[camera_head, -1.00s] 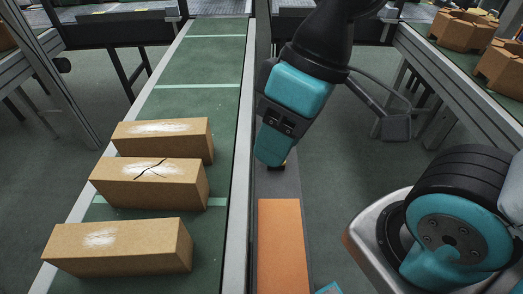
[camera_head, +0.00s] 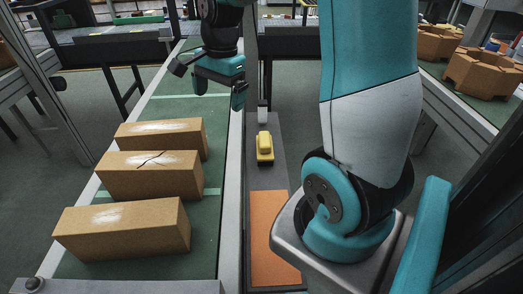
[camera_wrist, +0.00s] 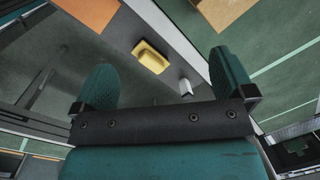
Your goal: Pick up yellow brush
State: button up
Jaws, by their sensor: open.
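The yellow brush (camera_head: 264,147) lies on a narrow grey ledge (camera_head: 281,176) beside the conveyor in the head view. It shows whole, with a dark strip along its near lower edge. In the wrist view the yellow brush (camera_wrist: 150,57) lies beyond and between my finger tips. My gripper (camera_head: 217,92) hangs over the conveyor's far part, up and left of the brush and apart from it. In the wrist view my gripper (camera_wrist: 165,75) has its two teal fingers wide apart with nothing between them.
An orange panel (camera_head: 272,238) lies on the ledge nearer than the brush. A small white object (camera_head: 262,114) stands just beyond it. The conveyor's metal rail (camera_head: 231,220) borders the ledge.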

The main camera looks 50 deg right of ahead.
jog(key=s+d+f+m+g+h, duration=0.1)
jog(key=d+f+m, duration=0.2)
jog(key=d+m, duration=0.4)
jog(key=s+d+f+m, duration=0.15)
jog(key=d+m, duration=0.25)
jog(key=d, duration=0.4)
send_over(265, 138)
notch_tip(265, 138, down, 12)
jog(key=shift+r+p, duration=0.15)
jog(key=shift+p, duration=0.3)
jog(key=shift+f+p, duration=0.7)
jog(key=shift+f, duration=2.4)
jog(key=c, duration=0.8)
notch_tip(265, 138, up, 20)
jog(key=shift+r+b, duration=0.1)
jog(key=shift+b, duration=0.65)
